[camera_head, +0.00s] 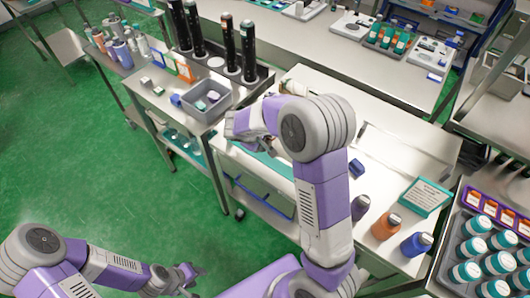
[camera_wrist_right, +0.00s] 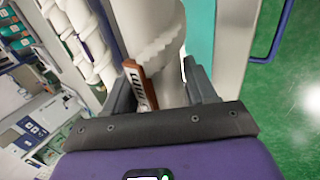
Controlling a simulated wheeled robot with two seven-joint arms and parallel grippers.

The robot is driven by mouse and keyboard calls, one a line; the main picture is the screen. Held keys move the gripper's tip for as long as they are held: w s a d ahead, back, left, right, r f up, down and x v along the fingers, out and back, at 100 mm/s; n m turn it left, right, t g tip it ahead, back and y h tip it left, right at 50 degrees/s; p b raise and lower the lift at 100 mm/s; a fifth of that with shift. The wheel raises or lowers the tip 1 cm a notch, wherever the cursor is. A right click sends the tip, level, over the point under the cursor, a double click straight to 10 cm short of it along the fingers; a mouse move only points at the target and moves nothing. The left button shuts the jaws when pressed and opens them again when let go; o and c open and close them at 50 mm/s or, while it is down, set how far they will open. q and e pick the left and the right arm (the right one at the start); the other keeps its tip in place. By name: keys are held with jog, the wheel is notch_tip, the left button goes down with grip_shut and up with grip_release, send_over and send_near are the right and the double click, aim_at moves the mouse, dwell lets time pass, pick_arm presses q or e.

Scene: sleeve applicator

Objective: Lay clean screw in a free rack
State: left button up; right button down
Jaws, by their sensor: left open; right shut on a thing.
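My right gripper (camera_head: 238,126) reaches over the edge between the grey side table and the white bench. In the right wrist view its two dark fingers (camera_wrist_right: 160,92) are on either side of a white, rounded piece (camera_wrist_right: 172,88), and it is shut on it. I cannot tell whether this piece is the clean screw. White spiral-shaped parts (camera_wrist_right: 80,38) show at the upper left of that view. A brown piece with dark and white marks (camera_wrist_right: 138,82) shows beside the left finger. My left gripper (camera_head: 188,277) is low over the green floor, open and empty. No free rack can be made out clearly.
A grey bin (camera_head: 208,103) and tall dark cylinders (camera_head: 248,50) stand on the side table. A tray of teal-lidded jars (camera_head: 466,272) is at far right.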

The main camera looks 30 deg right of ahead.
notch_tip(320, 180, down, 6)
jog(key=shift+f+b, duration=0.1)
jog(key=shift+b, duration=0.35)
jog(key=shift+c, duration=1.6)
grip_release()
jog(key=shift+a, duration=0.1)
